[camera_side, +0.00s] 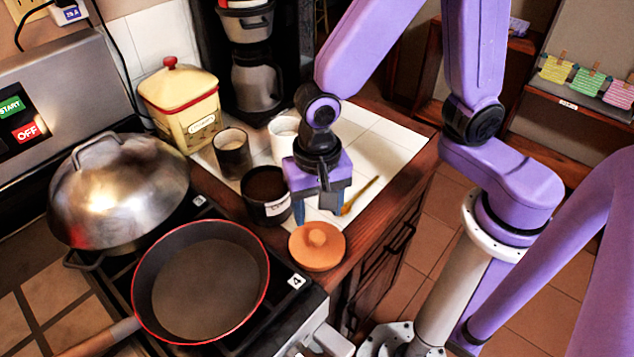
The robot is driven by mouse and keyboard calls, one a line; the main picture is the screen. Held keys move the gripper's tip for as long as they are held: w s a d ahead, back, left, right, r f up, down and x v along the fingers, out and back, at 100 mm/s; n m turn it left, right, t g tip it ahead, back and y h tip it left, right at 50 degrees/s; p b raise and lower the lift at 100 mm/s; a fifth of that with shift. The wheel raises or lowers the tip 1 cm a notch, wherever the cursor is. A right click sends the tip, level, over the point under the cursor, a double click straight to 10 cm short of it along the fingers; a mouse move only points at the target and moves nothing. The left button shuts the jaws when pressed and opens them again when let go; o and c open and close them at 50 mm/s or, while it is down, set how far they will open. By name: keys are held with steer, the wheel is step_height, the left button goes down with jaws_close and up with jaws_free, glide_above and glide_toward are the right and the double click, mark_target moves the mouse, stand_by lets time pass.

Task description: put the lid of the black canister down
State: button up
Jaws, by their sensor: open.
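The lid (317,247) is a round orange-brown disc with a small knob on top. It rests knob up at the front corner of the white tiled counter, beside the stove. The black canister (268,208) stands just behind it to the left, without a lid, its dark inside showing. My gripper (318,212) is open and points down, just above and behind the lid. Its fingers appear apart from the knob and hold nothing. The gripper partly covers the right side of the canister.
A frying pan (203,285) and a domed steel lid (118,190) are on the stove at left. A dark cup (232,153), a white cup (284,138), a yellow canister (183,106) and a coffee maker (256,82) stand behind. A golden utensil (360,194) lies on free tiles at right.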

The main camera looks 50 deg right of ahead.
steer(key=shift+r, duration=2.75)
steer(key=s+d+r+n, duration=0.2)
steer(key=s+d+n, duration=0.8)
steer(key=d+n, duration=0.5)
steer(key=n, duration=0.3)
steer(key=shift+n, duration=0.3)
